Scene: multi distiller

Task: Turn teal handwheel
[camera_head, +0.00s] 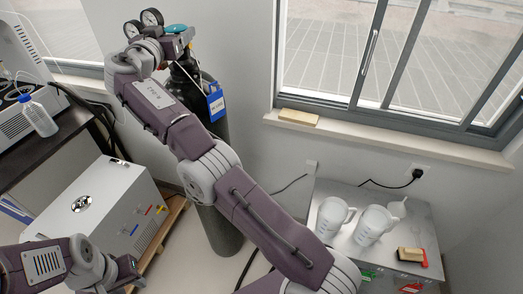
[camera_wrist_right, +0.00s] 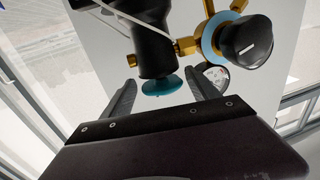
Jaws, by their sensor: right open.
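The teal handwheel (camera_head: 176,28) shows at the top of the dark gas cylinder (camera_head: 218,225) in the head view. In the right wrist view the teal handwheel (camera_wrist_right: 162,87) is a round disc on a black valve body (camera_wrist_right: 152,45). My right gripper (camera_wrist_right: 164,92) is open, with one finger on each side of the handwheel and a visible gap on both sides. In the head view my right gripper (camera_head: 180,42) is at the cylinder top, partly hidden. My left gripper (camera_head: 122,272) is low at the left, away from the cylinder; its jaw opening is unclear.
Brass fittings (camera_wrist_right: 188,46), a black knob (camera_wrist_right: 247,42) and a gauge (camera_wrist_right: 216,76) sit close by the handwheel. A blue tag (camera_head: 215,103) hangs on the cylinder. A white box (camera_head: 95,210) stands left; a metal cabinet with white jugs (camera_head: 333,215) stands right, below the window.

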